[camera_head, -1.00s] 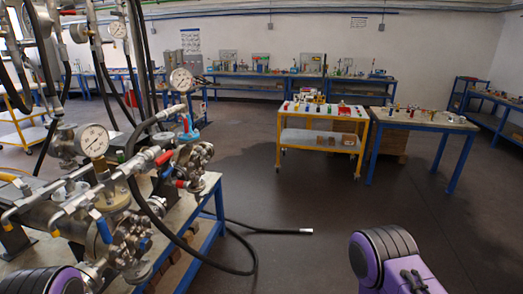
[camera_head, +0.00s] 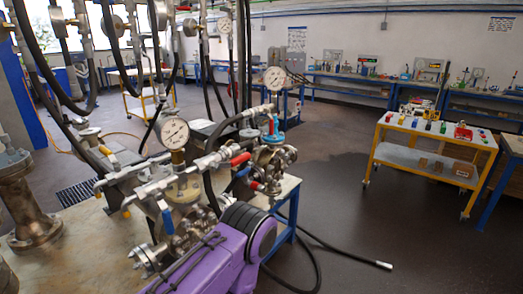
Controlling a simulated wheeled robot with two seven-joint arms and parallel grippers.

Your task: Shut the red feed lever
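Two red lever handles show on the flanged vessel assembly (camera_head: 185,190): an upper red handle (camera_head: 240,158) and a lower red handle (camera_head: 256,186), both on the right part of the pipework. I cannot tell which one is the feed lever. The upper one lies nearly in line with its pipe. A purple link of one of my arms comes up from the bottom and covers the lower right of the assembly. Neither gripper's fingers show.
Pressure gauges (camera_head: 175,131) and hanging black hoses crowd the assembly. A blue-framed bench (camera_head: 284,188) carries it. A rusty flanged column (camera_head: 30,212) stands at left. A black hose (camera_head: 335,248) lies on the floor. A yellow cart (camera_head: 430,158) stands at right, with open floor between.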

